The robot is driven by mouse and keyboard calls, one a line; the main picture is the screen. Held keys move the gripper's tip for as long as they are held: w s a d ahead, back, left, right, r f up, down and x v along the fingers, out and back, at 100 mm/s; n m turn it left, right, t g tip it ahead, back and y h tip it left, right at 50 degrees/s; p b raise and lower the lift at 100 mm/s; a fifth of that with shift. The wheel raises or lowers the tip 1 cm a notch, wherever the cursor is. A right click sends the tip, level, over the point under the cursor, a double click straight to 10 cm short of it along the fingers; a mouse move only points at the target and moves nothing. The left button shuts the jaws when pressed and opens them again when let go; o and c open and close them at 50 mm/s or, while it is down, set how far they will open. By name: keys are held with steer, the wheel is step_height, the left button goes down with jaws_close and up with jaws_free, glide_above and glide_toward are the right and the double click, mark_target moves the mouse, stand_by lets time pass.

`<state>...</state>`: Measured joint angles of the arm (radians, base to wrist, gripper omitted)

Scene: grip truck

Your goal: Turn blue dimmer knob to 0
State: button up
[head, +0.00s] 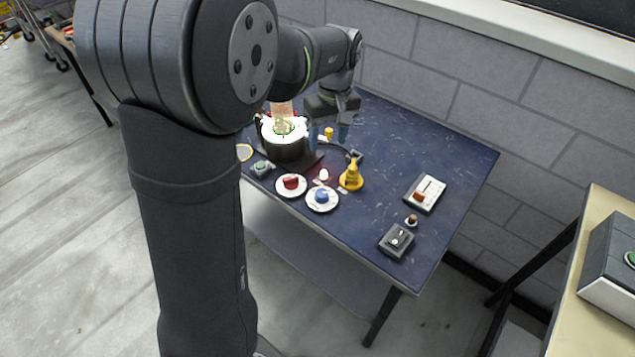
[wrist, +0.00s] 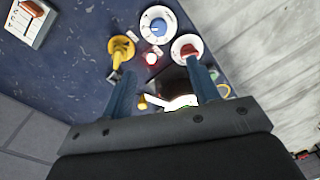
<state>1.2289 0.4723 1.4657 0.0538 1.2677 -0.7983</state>
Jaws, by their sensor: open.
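The blue dimmer knob (head: 322,195) sits on a round white dial plate (head: 322,208) near the table's front edge. In the wrist view the blue knob (wrist: 158,27) is at the top, beyond the fingertips. A similar red knob (head: 291,182) on its own white plate stands just left of it; it also shows in the wrist view (wrist: 188,50). My gripper (head: 329,132) is open and empty, above the back part of the table. In the wrist view its two blue fingers (wrist: 163,78) are spread wide, apart from the knob. The dial marks are too small to read.
A yellow device (head: 351,177) stands right of the blue knob, with a small red button (head: 324,174) between. A dark pot-like object (head: 287,149) with a glowing top stands behind left. A switch box (head: 397,241) and a slider box (head: 426,193) lie right. The table's right side has free room.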

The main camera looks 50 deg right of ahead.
mark_target(322, 193)
steer(key=s+d+f+m+t+y, duration=0.25)
steer(key=d+m, duration=0.25)
steer(key=m, duration=1.4)
steer(key=shift+g+y, duration=0.25)
steer(key=x, duration=1.7)
steer(key=shift+s+f, duration=0.15)
steer(key=shift+s, duration=0.2)
steer(key=shift+c, duration=0.2)
steer(key=c, duration=0.9)
